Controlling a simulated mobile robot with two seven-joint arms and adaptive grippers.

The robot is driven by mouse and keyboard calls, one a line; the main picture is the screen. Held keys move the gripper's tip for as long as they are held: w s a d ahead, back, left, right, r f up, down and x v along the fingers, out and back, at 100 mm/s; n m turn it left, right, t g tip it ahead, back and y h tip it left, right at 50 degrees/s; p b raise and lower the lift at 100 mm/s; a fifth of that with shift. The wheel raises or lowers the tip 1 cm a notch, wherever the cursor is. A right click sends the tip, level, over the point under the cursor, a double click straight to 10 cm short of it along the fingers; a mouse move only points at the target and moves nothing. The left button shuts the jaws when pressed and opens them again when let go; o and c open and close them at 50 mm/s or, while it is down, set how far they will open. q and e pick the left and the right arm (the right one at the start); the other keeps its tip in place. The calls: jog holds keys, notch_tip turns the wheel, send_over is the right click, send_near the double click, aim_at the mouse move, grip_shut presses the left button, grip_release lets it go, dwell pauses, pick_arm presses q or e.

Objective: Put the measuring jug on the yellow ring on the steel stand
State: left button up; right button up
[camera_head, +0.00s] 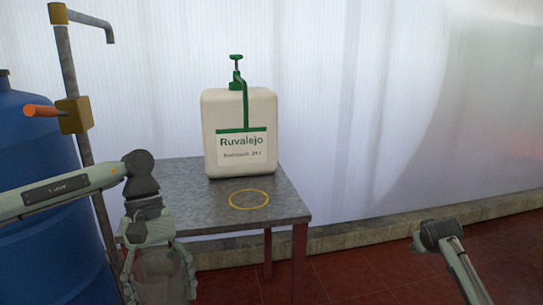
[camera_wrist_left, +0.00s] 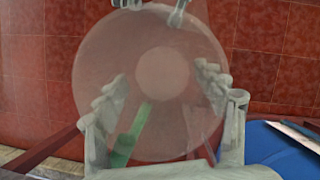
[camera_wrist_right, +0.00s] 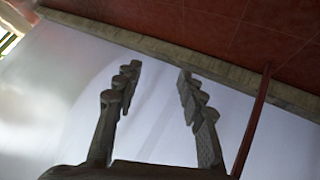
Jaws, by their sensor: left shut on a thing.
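A yellow ring (camera_head: 249,199) is marked on the top of the steel stand (camera_head: 185,207), near its front right, and nothing stands on it. My left gripper (camera_head: 158,275) is shut on the clear measuring jug (camera_head: 163,268), low in front of the stand's left front edge. The left wrist view shows the jug (camera_wrist_left: 150,60) as a see-through disc with a green strip, between the fingers of the left gripper (camera_wrist_left: 160,95). My right gripper (camera_wrist_right: 155,90) is open and empty in the right wrist view, apart from the stand.
A white canister (camera_head: 240,133) with a green pump stands on the stand behind the ring. A blue barrel (camera_head: 40,200) and a pipe (camera_head: 70,60) with an orange-handled valve (camera_head: 60,113) are at the left. Red tiled floor (camera_head: 350,270) lies clear at the right.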

pick_arm(q)
jog(key=d+m, duration=0.1)
jog(key=m, duration=0.1)
jog(key=f+m+y, duration=0.1)
jog(key=shift+w+d+f+m+g, duration=0.2)
jog(key=shift+d+m+g, duration=0.1)
jog(key=shift+d+m, duration=0.1)
jog(key=shift+f+m+y, duration=0.25)
jog(key=shift+m+y, duration=0.25)
jog(key=shift+m, duration=0.3)
jog(key=shift+f+m, duration=0.15)
jog(key=shift+m, duration=0.15)
pick_arm(e)
jog(key=s+a+f+g+y, duration=0.1)
jog(key=s+a+f, duration=0.2)
jog(key=s+f, duration=0.35)
jog(key=s+a+f+n+g, duration=0.1)
jog(key=s+a+f, duration=0.2)
jog(key=s+f, duration=0.3)
jog(key=s+a+f+g+y, duration=0.1)
jog(key=s+a+f, duration=0.2)
jog(key=s+f, duration=0.35)
jog(key=s+a+f+g, duration=0.1)
jog(key=s+a+f, duration=0.1)
jog(key=s, duration=0.9)
jog(key=s+a+f+g+y, duration=0.1)
jog(key=s+a+f, duration=0.1)
jog(key=s, duration=1)
jog(key=shift+a, duration=0.85)
